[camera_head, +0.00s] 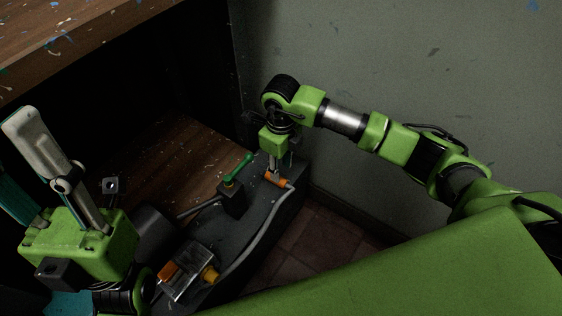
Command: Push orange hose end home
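The orange hose end (279,181) lies at the far end of a dark bench (262,211), near the wall. A grey hose (268,230) runs from near it along the bench toward the front. My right gripper (273,174) points down at the orange end, with a slim metal finger at or against it. The gap between its fingers is too small to read, so I cannot tell whether it grips the hose end. My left gripper (38,138) is raised at the left, pointing up, away from the hose; its finger opening is unclear.
A black block (231,200) with a green-handled lever (237,168) stands just left of the hose end. A metal block (189,273) with orange fittings sits at the front. A wooden shelf (75,38) overhangs at upper left; a grey wall (420,70) stands behind.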

